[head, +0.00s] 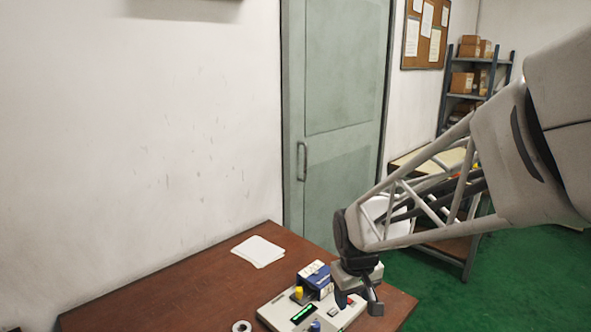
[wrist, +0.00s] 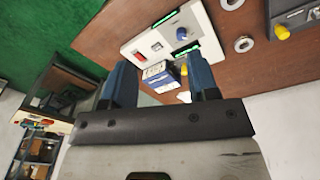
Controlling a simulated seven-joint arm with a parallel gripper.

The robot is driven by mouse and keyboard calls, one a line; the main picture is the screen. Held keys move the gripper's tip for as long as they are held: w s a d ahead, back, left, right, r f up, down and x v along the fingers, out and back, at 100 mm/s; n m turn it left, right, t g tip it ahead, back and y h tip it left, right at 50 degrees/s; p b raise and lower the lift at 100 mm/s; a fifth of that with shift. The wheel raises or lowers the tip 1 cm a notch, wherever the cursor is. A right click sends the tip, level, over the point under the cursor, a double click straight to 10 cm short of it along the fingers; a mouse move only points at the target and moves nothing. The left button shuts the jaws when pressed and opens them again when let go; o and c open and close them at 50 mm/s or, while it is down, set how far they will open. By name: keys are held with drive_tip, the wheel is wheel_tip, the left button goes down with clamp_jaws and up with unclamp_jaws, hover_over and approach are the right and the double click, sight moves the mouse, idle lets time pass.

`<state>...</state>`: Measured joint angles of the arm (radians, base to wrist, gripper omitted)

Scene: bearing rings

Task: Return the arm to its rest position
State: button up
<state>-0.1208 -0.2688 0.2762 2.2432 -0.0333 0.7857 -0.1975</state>
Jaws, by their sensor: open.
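My gripper (head: 360,303) is at the right end of the brown table in the head view, above and beside the pale instrument panel. In the wrist view its two blue fingers (wrist: 162,78) stand apart with a clear gap and nothing gripped between them. A blue-and-white box (wrist: 160,76) shows through that gap, lying beyond the fingers; in the head view the box (head: 315,276) is just left of my gripper. My arm (head: 440,195) reaches in from the upper right and hides part of the room behind it.
The panel (head: 277,315) has a green display and a blue knob. A pale ring (head: 241,327) lies at its left; more rings, one of them a ring (wrist: 243,44), show in the wrist view. Paper sheets (head: 258,251) lie at the back. A shelf (head: 480,75) stands behind my arm.

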drive_tip(key=s+d+r+m, duration=0.2)
drive_tip(key=s+d+r, duration=0.1)
drive_tip(key=s, duration=0.7)
drive_tip(key=s+d+r+m+t, duration=0.1)
drive_tip(key=s+d+r+m, duration=0.1)
drive_tip(key=s+r, duration=0.3)
drive_tip(key=s+d, duration=0.1)
drive_tip(key=s, duration=0.3)
drive_tip(key=shift+s, duration=0.4)
